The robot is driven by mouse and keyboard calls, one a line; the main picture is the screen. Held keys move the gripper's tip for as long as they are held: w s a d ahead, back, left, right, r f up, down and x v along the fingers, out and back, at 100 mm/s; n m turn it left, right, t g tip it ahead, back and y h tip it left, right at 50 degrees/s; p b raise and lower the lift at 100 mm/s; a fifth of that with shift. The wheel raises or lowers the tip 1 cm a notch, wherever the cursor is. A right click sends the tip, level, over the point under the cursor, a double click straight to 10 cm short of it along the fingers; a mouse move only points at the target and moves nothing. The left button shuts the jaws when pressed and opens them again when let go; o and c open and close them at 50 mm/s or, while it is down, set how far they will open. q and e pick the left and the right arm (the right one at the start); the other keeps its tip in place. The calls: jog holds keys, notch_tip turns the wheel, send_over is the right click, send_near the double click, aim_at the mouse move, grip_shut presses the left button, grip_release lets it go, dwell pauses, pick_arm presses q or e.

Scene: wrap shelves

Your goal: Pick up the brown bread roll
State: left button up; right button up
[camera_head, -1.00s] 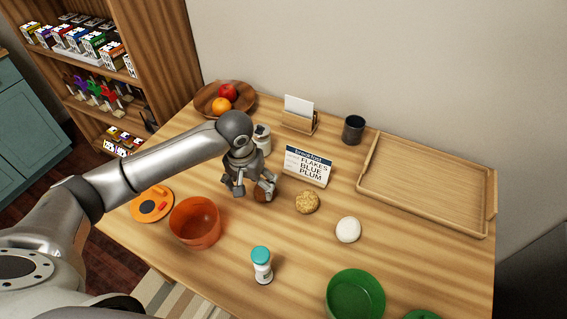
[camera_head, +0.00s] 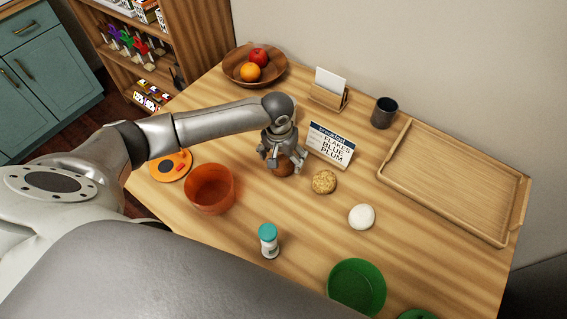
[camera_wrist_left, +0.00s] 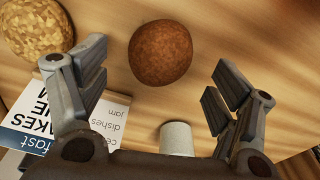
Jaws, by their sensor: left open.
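The brown bread roll (camera_head: 283,166) is round and dark brown and rests on the wooden table. My left gripper (camera_head: 283,162) is over it in the head view, its fingers spread around the roll and partly hiding it. In the left wrist view the whole roll (camera_wrist_left: 160,52) shows just beyond the open fingertips (camera_wrist_left: 155,85), between their lines. The fingers do not appear to touch it. My right gripper is not in view.
A seeded tan roll (camera_head: 324,182), a white roll (camera_head: 361,217) and a breakfast sign (camera_head: 330,146) stand close to the right. An orange bowl (camera_head: 209,190) is at the left. A shaker (camera_head: 268,241) and green bowl (camera_head: 357,287) are nearer. A wooden tray (camera_head: 397,185) lies at right.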

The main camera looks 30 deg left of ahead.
aim_at(283, 161)
pick_arm(q)
jog(key=shift+w+f, duration=0.2)
jog(key=shift+f, duration=1.4)
jog(key=c, duration=1.1)
jog(key=shift+r, duration=0.1)
